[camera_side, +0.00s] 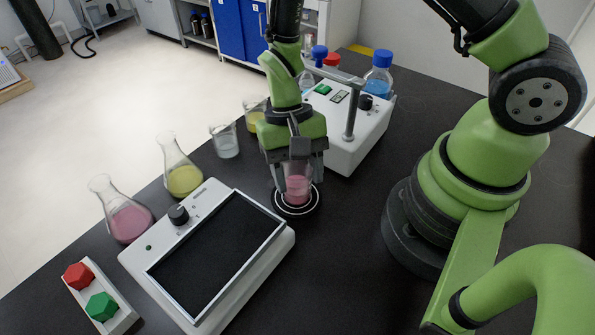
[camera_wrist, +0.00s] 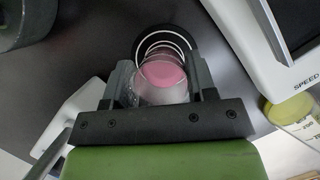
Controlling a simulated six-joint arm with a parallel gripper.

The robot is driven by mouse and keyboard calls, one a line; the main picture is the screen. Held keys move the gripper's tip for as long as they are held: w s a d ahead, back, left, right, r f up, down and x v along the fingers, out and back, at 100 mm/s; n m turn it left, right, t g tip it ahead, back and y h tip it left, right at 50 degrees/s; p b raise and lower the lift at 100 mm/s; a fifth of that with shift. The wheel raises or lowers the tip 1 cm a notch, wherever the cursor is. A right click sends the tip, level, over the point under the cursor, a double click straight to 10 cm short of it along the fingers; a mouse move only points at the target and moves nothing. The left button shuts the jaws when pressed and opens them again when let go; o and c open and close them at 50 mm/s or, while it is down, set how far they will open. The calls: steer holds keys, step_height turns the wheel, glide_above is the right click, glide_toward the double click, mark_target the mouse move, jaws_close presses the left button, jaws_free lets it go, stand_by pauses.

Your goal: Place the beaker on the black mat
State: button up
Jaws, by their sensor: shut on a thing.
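A glass beaker with pink liquid (camera_side: 297,190) is upright between the fingers of my gripper (camera_side: 295,165). The round black mat with white rings (camera_side: 297,211) is directly under it. The beaker's base appears within the rings, at or just above the mat; I cannot tell whether it touches. In the wrist view, the pink beaker (camera_wrist: 163,76) is between the two fingers of my gripper (camera_wrist: 165,80). The black mat (camera_wrist: 150,28) shows past the beaker's base, and part of it is hidden by the beaker and fingers.
A white hotplate device with a black top (camera_side: 215,255) is left of the mat. A white instrument with a rod (camera_side: 350,130) is behind right. Flasks with yellow (camera_side: 184,178) and pink liquid (camera_side: 130,220), plus a clear beaker (camera_side: 226,142), line the left edge. A tray with red and green blocks (camera_side: 118,318) is front left.

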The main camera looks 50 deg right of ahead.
steer(key=shift+f, duration=0.15)
steer(key=o, duration=0.9)
steer(key=shift+o, duration=0.2)
steer(key=v, duration=1.2)
steer(key=s+d+r+n+t, duration=0.2)
steer(key=s+r+t, duration=0.8)
steer(key=r, duration=0.6)
steer(key=shift+s+d+n+t, duration=0.3)
steer(key=shift+s+n+t, duration=0.1)
steer(key=shift+s, duration=0.35)
